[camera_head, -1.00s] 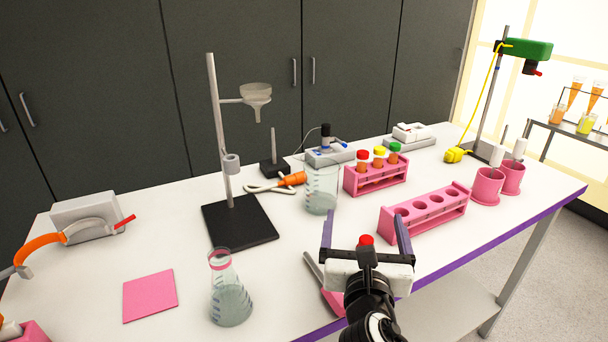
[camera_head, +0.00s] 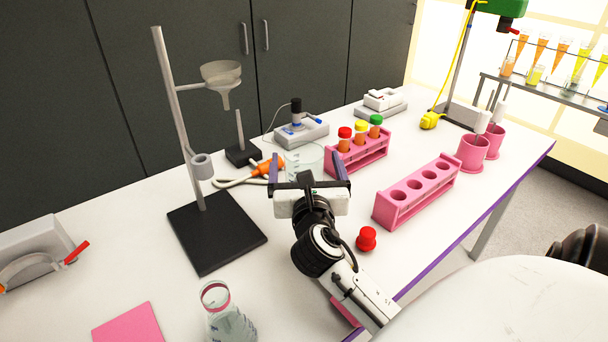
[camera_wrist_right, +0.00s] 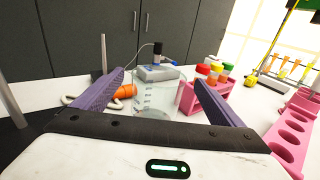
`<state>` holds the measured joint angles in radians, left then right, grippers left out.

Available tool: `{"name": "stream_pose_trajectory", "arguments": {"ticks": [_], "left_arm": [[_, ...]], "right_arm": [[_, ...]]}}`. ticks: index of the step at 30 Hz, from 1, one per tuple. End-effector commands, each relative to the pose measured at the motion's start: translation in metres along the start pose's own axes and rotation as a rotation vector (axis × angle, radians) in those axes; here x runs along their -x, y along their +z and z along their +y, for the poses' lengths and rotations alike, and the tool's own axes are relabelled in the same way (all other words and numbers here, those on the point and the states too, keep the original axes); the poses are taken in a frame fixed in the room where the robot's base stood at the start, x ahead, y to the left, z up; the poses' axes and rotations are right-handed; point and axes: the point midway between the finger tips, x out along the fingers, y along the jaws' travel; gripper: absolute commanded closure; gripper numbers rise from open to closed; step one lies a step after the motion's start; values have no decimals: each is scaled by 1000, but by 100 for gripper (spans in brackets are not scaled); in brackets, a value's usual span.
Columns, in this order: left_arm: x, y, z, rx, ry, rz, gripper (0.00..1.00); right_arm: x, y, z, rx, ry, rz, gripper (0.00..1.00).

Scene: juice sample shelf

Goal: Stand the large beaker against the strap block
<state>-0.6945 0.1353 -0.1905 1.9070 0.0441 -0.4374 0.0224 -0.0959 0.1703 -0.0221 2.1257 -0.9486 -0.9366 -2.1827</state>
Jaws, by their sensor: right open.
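The large beaker (camera_head: 303,163) is clear glass and stands upright on the table, left of the rack with capped tubes. My right gripper (camera_head: 308,158) is open in front of it, and its lower part is hidden in the head view. In the right wrist view the beaker (camera_wrist_right: 153,103) shows between the two purple fingers (camera_wrist_right: 154,74). I cannot tell whether a finger touches it. The strap block (camera_head: 42,238), a pale block with a grey, orange-ended strap, is at the far left, partly cut off. My left gripper is not in view.
A ring stand (camera_head: 215,235) with a funnel (camera_head: 222,78) rises between block and beaker. A flask (camera_head: 228,322) and pink pad (camera_head: 128,325) are at the front left. A tube rack (camera_head: 358,152), an empty rack (camera_head: 415,192) and a red stopper (camera_head: 366,238) are nearby.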

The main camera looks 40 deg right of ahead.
Motion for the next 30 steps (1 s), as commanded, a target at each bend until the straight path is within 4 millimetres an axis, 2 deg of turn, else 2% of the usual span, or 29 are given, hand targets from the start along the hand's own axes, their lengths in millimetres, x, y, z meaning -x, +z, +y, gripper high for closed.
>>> {"name": "stream_pose_trajectory", "arguments": {"ticks": [3,6,15,27,28,30], "left_arm": [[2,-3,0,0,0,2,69],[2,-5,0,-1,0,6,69],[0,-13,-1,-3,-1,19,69],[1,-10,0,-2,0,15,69],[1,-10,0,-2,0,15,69],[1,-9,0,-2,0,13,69]], "right_arm": [[-20,3,0,0,-2,-2,9],[-31,2,1,1,-1,-2,9],[-35,2,0,1,0,-1,11],[-35,3,1,0,0,-4,78],[-35,3,1,0,0,-4,82],[-35,3,1,0,0,-3,82]]}}
